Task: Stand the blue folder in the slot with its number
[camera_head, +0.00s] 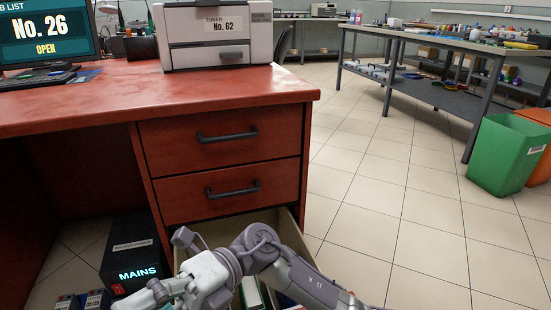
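I cannot make out a blue folder or numbered slots. One arm of mine comes in from the lower right and bends over the open bottom drawer (281,222) of the red desk. Its far end, with my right gripper (150,297), lies at the bottom edge left of the drawer; its fingers are not clear enough to tell open or shut. The arm hides much of the drawer. A green and white item (252,292) shows inside it, partly covered. My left gripper is not in view.
The red desk (110,95) carries a monitor (45,32) reading "No. 26 OPEN" and a printer (213,40) labelled "No. 62". A black "MAINS" box (135,262) stands left of the drawer. A green bin (508,155) and workbench (440,45) are right; the tiled floor between is clear.

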